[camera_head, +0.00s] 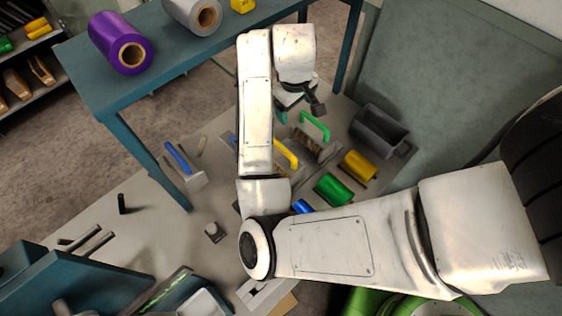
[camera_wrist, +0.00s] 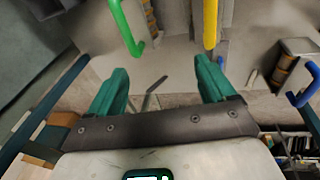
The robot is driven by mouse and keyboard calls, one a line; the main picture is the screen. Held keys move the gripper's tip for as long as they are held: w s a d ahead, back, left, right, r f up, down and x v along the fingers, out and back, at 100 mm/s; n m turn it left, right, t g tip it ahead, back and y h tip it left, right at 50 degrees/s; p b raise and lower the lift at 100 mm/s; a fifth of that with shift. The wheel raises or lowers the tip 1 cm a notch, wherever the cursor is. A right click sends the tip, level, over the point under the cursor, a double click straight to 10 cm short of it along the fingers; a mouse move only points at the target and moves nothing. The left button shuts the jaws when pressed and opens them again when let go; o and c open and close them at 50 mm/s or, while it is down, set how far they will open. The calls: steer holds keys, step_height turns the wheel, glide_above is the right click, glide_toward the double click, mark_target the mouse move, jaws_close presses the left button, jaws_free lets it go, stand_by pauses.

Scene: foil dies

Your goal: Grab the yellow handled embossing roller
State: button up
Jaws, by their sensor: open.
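The yellow handled embossing roller (camera_head: 287,152) lies on the grey bench among other rollers, partly hidden behind my arm in the head view. Its yellow handle (camera_wrist: 210,22) shows in the wrist view at the top, right of centre, beyond the right fingertip. My gripper (camera_wrist: 162,67) is open, with two teal fingers spread and nothing between them. In the head view its fingers are mostly hidden by the wrist, above and behind the yellow handle. The green handled roller (camera_head: 315,127) is right of the yellow one; its handle (camera_wrist: 125,27) shows beyond the left fingertip.
A blue handled roller (camera_head: 180,160) lies to the left; a blue handle (camera_wrist: 305,90) is at the wrist view's right edge. Green (camera_head: 333,189) and yellow (camera_head: 360,165) cylinders and a grey bin (camera_head: 380,130) stand to the right. A teal table (camera_head: 150,85) holds foil rolls.

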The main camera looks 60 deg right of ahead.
steer(key=a+f, duration=0.1)
steer(key=a+y, duration=0.1)
steer(key=a, duration=0.1)
steer(key=a+f+y, duration=0.1)
steer(key=a, duration=0.1)
steer(key=shift+w+a+f+n+g, duration=0.2)
steer(key=shift+f+n+g, duration=0.1)
steer(key=shift+f+g, duration=0.1)
steer(key=shift+a+f, duration=0.25)
step_height(320, 180, down, 11)
steer(key=shift+a+r+p, duration=0.1)
steer(key=shift+r+p, duration=0.1)
steer(key=shift+p, duration=0.5)
jaws_close()
steer(key=shift+r, duration=0.1)
